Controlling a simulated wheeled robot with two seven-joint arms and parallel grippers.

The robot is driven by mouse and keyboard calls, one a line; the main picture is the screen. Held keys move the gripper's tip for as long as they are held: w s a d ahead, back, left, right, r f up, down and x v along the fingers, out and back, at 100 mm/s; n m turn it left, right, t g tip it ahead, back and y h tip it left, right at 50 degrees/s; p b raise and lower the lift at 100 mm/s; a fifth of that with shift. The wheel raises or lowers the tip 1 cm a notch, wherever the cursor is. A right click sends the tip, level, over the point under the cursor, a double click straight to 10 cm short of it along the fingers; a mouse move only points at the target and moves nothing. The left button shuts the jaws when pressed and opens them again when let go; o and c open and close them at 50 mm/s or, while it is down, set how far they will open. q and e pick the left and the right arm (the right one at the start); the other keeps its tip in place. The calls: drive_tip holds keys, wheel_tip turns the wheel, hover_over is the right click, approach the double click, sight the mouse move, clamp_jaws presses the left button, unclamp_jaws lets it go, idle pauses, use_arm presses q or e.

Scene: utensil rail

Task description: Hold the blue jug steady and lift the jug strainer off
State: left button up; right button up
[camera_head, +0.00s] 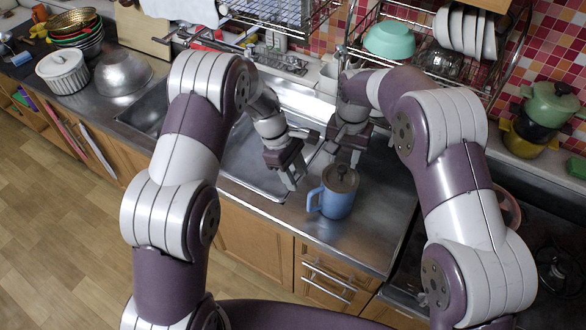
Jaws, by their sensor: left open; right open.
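The blue jug (338,203) stands upright on the steel counter, with its handle towards the left. The jug strainer (342,178) sits on top of the jug as a dark round lid with a small knob. My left gripper (290,184) is open and empty, to the left of the jug, pointing down over the sink's edge and apart from the handle. My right gripper (345,160) is open, just behind and above the strainer. Its fingertips are close to the knob, and I cannot tell whether they touch it.
The sink (262,150) lies left of the jug. A wire dish rack (480,75) with a teal bowl (389,40) and white plates is behind on the right. Stacked pots (540,115) stand far right. The counter (375,235) in front and right of the jug is clear.

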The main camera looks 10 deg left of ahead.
sight(310, 201)
drive_tip(key=shift+w+d+f, duration=0.15)
drive_tip(key=shift+w+f, duration=0.15)
drive_tip(key=shift+w, duration=0.25)
drive_tip(key=shift+w+d+f, duration=0.15)
drive_tip(key=shift+w+f, duration=0.1)
drive_tip(key=shift+w, duration=0.25)
use_arm(q)
drive_tip(key=x, duration=0.7)
drive_tip(key=w+x, duration=0.1)
drive_tip(key=x, duration=0.3)
drive_tip(key=shift+a+f, duration=0.15)
use_arm(e)
drive_tip(key=shift+s+a+r, duration=0.3)
drive_tip(key=shift+s, duration=0.2)
use_arm(q)
drive_tip(key=shift+f, duration=0.25)
drive_tip(key=shift+w+f, duration=0.2)
drive_tip(key=shift+f, duration=0.05)
use_arm(e)
drive_tip(key=shift+w+f, duration=0.15)
drive_tip(key=shift+w, duration=0.15)
use_arm(q)
drive_tip(key=shift+s+r, duration=0.1)
drive_tip(key=shift+s, duration=0.05)
clamp_jaws()
use_arm(e)
drive_tip(key=shift+s, duration=0.2)
drive_tip(key=shift+w, duration=0.1)
drive_tip(key=shift+o, duration=0.7)
